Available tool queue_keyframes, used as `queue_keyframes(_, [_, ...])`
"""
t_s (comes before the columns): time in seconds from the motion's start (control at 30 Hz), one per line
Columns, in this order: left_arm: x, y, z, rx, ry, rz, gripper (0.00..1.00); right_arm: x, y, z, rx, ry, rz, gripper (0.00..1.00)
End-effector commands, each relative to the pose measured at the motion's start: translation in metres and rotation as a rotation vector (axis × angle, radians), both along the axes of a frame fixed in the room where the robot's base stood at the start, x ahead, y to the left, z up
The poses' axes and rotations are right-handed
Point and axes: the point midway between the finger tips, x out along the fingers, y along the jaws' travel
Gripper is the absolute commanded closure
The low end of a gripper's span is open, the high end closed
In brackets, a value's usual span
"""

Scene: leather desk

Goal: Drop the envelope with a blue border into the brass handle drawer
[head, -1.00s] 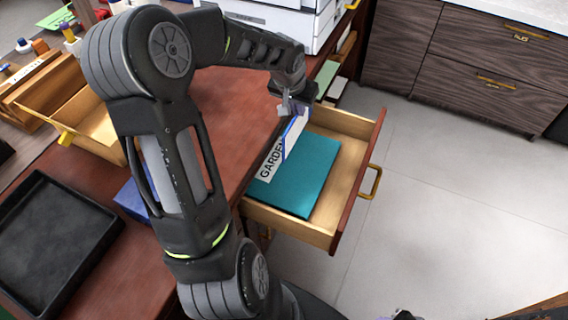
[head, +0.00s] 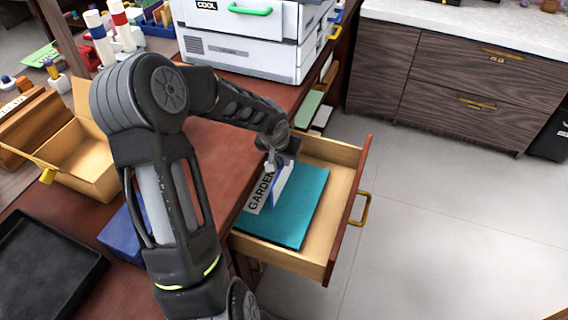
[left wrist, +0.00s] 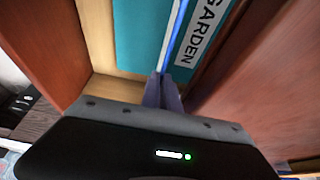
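The white envelope with a blue border (head: 282,182) hangs edge-on from my left gripper (head: 271,160), whose fingers are shut on it. In the left wrist view the envelope (left wrist: 176,35) shows as a thin blue and white edge running out from the closed fingertips (left wrist: 163,90). It is over the open wooden drawer with the brass handle (head: 345,190). A teal book or folder (head: 305,215) with a white GARDEN label (head: 260,192) lies in that drawer. I cannot tell whether the envelope's lower edge touches it. My right gripper is out of view.
The reddish desk top (head: 215,150) borders the drawer on the left. A white printer-like machine (head: 245,50) stands behind. A light wooden box (head: 85,155), a blue box (head: 122,235) and a black tray (head: 45,265) are at left. Open floor (head: 450,220) lies to the right.

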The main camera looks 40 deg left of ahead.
Motion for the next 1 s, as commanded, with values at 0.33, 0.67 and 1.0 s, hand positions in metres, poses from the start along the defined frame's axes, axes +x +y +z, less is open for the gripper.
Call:
queue_keyframes(0.33, [0.0, 0.0, -0.018, -0.001, 0.0, 0.0, 1.0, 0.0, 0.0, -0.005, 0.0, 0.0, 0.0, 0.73])
queue_keyframes(0.67, [0.0, 0.0, -0.024, 0.0, -0.001, -0.001, 0.94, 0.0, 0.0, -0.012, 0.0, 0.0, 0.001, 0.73])
queue_keyframes(1.0, [0.0, 0.0, -0.023, -0.001, 0.0, 0.0, 0.74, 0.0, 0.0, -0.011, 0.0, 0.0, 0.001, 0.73])
